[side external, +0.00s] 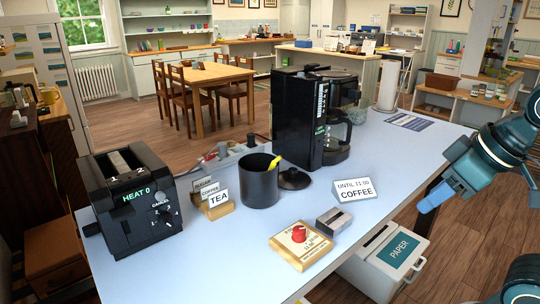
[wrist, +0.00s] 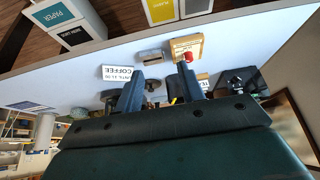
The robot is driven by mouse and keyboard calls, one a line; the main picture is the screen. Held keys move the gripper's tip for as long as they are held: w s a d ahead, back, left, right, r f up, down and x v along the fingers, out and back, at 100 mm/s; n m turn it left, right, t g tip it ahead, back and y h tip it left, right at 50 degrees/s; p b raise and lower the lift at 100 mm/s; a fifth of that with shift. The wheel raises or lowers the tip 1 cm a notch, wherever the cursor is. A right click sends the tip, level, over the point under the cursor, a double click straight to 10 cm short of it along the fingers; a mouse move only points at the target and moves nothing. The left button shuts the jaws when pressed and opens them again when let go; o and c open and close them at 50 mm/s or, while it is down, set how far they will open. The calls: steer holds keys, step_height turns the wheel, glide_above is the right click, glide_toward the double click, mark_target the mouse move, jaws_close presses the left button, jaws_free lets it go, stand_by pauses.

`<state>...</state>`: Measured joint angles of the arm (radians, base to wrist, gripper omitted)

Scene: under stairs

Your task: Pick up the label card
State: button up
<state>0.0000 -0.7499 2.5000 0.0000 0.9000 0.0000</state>
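Small white label cards stand in a wooden holder (side external: 218,210) left of the black canister. The front one reads TEA (side external: 219,197), with COFFEE (side external: 210,190) and SUGAR (side external: 203,182) behind it. A folded white sign (side external: 356,191) reading "UNTIL 11:00 COFFEE" stands alone on the table; it also shows upside down in the wrist view (wrist: 118,73). My gripper (side external: 436,196) is over the table's right edge, apart from all cards. In the wrist view my gripper (wrist: 160,88) has its two fingers spread with nothing between them. Part of the TEA card shows there (wrist: 204,83).
A black canister (side external: 259,188) with a yellow-handled tool, a coffee maker (side external: 300,115) and a toaster (side external: 130,198) stand on the blue-white table. A wooden block with a red knob (side external: 299,233) and a grey block (side external: 333,220) lie in front.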

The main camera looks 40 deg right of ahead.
stand_by(0.3)
steer(key=o, duration=0.9)
steer(key=w+a+r, duration=0.1)
steer(key=w+r, duration=0.4)
steer(key=w, duration=0.7)
glide_above(210, 185)
steer(key=s, duration=0.7)
step_height(210, 185, down, 11)
steer(key=shift+w+x, duration=0.2)
steer(key=shift+x, duration=1.95)
steer(key=shift+w+x, duration=0.15)
steer(key=shift+x, duration=2.05)
